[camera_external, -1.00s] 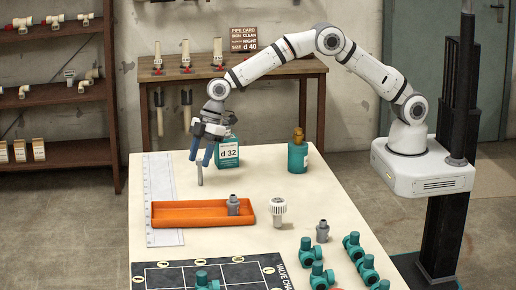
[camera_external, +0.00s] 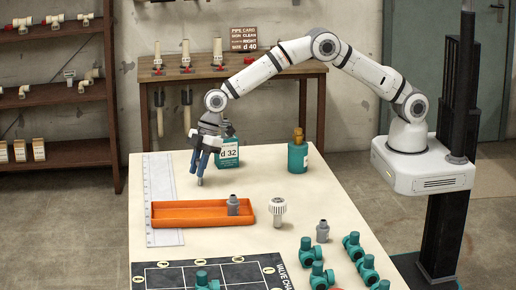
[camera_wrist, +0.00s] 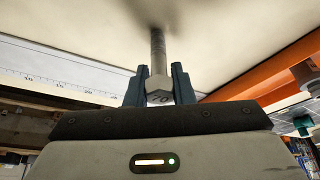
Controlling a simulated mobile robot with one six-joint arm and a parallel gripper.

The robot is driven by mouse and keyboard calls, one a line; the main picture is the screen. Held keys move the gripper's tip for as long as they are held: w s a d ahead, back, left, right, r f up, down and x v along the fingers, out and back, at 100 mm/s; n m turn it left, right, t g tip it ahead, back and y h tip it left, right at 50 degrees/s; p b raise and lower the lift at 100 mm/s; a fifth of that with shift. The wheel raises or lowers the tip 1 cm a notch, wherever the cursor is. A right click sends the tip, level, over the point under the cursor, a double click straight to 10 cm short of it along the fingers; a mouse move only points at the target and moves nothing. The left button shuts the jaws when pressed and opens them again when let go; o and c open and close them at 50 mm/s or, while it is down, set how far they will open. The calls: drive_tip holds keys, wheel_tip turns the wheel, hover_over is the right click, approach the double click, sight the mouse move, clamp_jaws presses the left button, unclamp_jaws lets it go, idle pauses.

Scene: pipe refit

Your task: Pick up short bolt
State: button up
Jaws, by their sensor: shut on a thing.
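My gripper (camera_external: 199,172) points down over the far left of the table and is shut on a grey metal bolt (camera_external: 200,182). In the wrist view, the bolt (camera_wrist: 158,58) has its hexagonal head between the two blue fingers (camera_wrist: 160,90). Its shank points away from my gripper toward the table top. A marking shows on the head, too small to read surely. In the outside view only the bolt's lower end shows below the fingers, at or very near the table top. I cannot tell whether it touches.
An orange tray (camera_external: 160,222) with a grey fitting (camera_external: 233,205) lies in front of my gripper, beside a white ruler (camera_external: 158,170). A "d 32" box (camera_external: 229,154) stands close behind right. A white ribbed part (camera_external: 278,211) and several green valves (camera_external: 311,250) are further right.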

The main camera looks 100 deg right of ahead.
clamp_jaws()
